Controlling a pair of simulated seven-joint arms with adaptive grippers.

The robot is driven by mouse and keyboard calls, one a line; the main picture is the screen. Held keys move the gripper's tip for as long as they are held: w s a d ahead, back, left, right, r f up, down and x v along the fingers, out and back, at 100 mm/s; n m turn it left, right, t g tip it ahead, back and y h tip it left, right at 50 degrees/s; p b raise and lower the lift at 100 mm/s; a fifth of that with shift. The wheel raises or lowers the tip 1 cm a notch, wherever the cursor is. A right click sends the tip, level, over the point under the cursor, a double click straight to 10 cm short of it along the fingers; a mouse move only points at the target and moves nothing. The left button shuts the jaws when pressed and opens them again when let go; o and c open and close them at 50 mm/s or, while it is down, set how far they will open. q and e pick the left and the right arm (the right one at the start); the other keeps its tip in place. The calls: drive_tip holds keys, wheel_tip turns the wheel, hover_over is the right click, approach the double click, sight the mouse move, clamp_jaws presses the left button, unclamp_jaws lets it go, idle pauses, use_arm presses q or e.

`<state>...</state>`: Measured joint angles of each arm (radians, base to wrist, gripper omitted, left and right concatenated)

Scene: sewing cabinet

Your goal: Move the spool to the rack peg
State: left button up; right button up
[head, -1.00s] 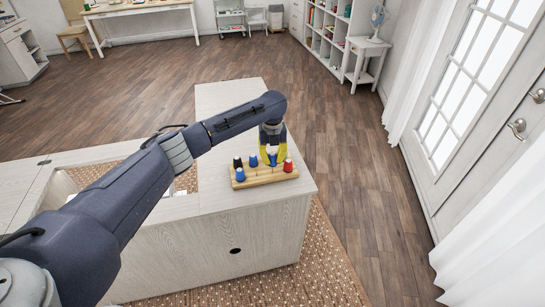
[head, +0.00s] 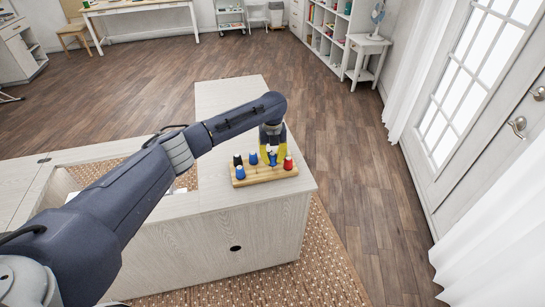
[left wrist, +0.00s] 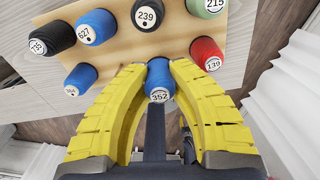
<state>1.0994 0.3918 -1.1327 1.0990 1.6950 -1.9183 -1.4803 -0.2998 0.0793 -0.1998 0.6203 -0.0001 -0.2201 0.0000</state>
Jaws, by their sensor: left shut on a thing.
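A blue spool labelled 352 (left wrist: 159,80) is between the yellow fingers of my left gripper (left wrist: 157,68) in the left wrist view. In the head view the left gripper (head: 272,152) is over the right part of the wooden rack (head: 262,177), shut on this spool (head: 272,158). The rack also shows in the left wrist view (left wrist: 128,52). The spool is in line with an open place among the other spools; whether a peg is inside it is hidden. My right gripper is in neither view.
Around it on the rack are a red spool (left wrist: 207,54), a blue spool (left wrist: 80,77), blue spool 627 (left wrist: 96,27), black spools (left wrist: 147,14) and a green one (left wrist: 207,5). The pale cabinet top (head: 228,115) is clear behind the rack.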

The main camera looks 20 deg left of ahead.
use_arm(q)
drive_tip(key=shift+f, duration=1.05)
drive_tip(key=o, duration=0.9)
drive_tip(key=shift+r, duration=6.05)
